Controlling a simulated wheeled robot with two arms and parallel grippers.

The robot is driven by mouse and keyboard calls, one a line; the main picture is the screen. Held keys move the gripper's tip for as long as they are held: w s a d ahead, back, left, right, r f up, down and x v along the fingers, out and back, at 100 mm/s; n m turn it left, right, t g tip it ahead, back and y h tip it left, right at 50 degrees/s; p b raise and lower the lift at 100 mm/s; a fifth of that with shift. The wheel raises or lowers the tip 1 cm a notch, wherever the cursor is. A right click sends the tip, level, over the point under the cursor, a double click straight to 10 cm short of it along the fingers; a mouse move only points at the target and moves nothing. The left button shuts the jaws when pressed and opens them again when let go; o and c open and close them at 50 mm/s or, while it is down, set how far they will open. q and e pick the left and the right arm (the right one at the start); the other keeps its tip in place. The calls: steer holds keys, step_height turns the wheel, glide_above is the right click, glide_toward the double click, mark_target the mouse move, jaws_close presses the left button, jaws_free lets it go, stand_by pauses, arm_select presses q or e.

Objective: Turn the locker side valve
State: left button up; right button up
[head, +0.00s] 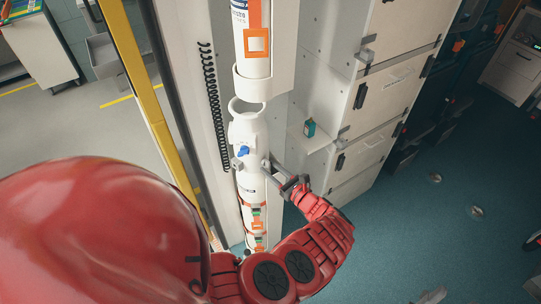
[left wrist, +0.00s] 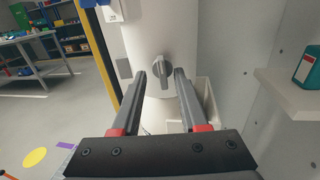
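A grey side valve with an upright handle (left wrist: 162,67) sits on a white cylinder (left wrist: 150,35) in the left wrist view. In the head view the white cylinder (head: 248,128) stands in a rack beside the lockers, with a blue part (head: 242,151) near its neck. My left gripper (head: 268,166) is at the right side of the cylinder. In the left wrist view my left gripper (left wrist: 160,78) is open, with one finger on each side of the valve handle and a gap on both sides. My right gripper is not in view.
White lockers (head: 382,85) stand to the right of the cylinder. A small shelf (head: 308,139) holds a green bottle (head: 309,128); the shelf (left wrist: 290,92) is also at right in the wrist view. A yellow post (head: 140,80) stands left.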

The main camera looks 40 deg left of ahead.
arm_select(q)
steer(key=b+v, duration=0.4)
steer(key=v, duration=1.3)
steer(key=shift+a, duration=0.1)
